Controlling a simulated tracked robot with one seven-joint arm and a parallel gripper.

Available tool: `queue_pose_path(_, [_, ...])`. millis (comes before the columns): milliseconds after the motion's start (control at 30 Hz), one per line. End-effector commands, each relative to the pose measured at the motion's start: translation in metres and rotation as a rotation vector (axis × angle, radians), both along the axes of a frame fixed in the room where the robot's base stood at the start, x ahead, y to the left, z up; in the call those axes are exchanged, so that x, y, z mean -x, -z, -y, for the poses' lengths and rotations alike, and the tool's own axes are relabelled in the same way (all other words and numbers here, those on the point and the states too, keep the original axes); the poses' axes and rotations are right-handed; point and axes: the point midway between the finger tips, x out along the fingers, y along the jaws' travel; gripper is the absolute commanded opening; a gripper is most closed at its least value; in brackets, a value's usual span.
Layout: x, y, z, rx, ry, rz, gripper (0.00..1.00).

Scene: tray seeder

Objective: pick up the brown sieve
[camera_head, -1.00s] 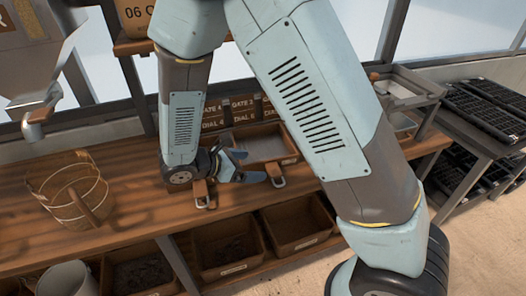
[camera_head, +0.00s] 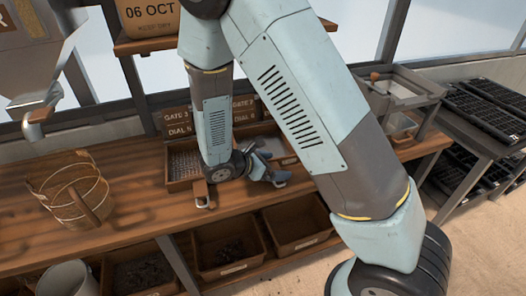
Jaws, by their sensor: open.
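Two shallow brown-framed trays that look like sieves lie side by side on the bench; I cannot tell which one the task means. The left one (camera_head: 183,163) has a pale mesh-like bottom and a brown handle (camera_head: 202,194) at its front, and my arm covers its right part. The right one (camera_head: 289,158) has a pale grey inside; its front and handle are hidden behind my gripper. My gripper (camera_head: 274,176) is open, its fingers pointing right, at the front edge of the right tray. I cannot tell whether it touches it.
A metal hopper (camera_head: 35,60) hangs at the upper left. Small labelled signs stand behind the trays. Bins (camera_head: 295,225) sit below the bench. A grey framed device (camera_head: 400,88) is at the right.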

Motion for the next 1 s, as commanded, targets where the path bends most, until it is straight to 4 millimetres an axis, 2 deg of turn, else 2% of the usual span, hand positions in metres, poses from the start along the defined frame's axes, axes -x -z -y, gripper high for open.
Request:
queue_pose_path(200, [-0.0004, 0.0003, 0.0005, -0.001, 0.0, 0.0, 0.98])
queue_pose_path(700, [-0.0002, 0.0002, 0.0006, -0.001, 0.0, 0.0, 0.52])
queue_pose_path(967, [-0.0003, -0.0009, 0.0005, -0.001, 0.0, 0.0, 0.51])
queue_pose_path(1000, [-0.0003, -0.0023, 0.0005, -0.001, 0.0, 0.0, 0.45])
